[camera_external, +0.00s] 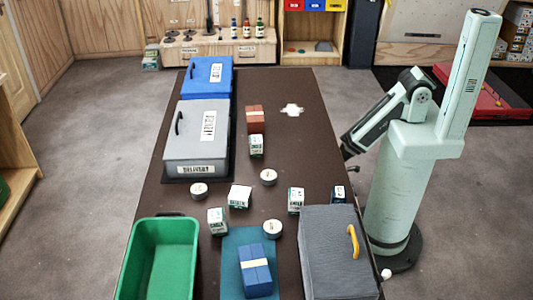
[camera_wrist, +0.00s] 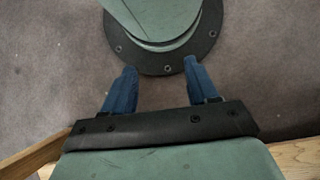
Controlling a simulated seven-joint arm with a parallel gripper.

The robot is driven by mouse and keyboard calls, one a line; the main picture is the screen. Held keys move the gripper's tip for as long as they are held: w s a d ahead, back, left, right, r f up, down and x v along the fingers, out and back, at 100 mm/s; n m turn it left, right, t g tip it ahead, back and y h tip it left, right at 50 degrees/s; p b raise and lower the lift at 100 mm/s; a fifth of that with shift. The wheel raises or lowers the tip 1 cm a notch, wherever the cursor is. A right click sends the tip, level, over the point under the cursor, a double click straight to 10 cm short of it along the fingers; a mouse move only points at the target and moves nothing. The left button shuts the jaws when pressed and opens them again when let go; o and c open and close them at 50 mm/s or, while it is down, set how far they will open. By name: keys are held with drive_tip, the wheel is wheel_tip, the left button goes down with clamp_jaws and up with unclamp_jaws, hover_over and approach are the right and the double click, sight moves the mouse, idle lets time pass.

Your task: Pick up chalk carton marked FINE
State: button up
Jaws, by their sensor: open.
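Several small white-and-green cartons stand on the dark table: one behind the middle (camera_external: 256,145), one at the centre (camera_external: 240,196), one front left (camera_external: 217,221) and one to the right (camera_external: 296,200).
Round tins (camera_external: 268,177) lie among the cartons. A grey delivery box (camera_external: 196,137), blue box (camera_external: 207,75), red-brown block (camera_external: 255,119), green bin (camera_external: 160,258), blue block (camera_external: 255,270) and grey case (camera_external: 338,265) surround them. The table's far right is mostly clear.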

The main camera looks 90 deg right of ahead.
drive_tip(key=o, duration=0.4)
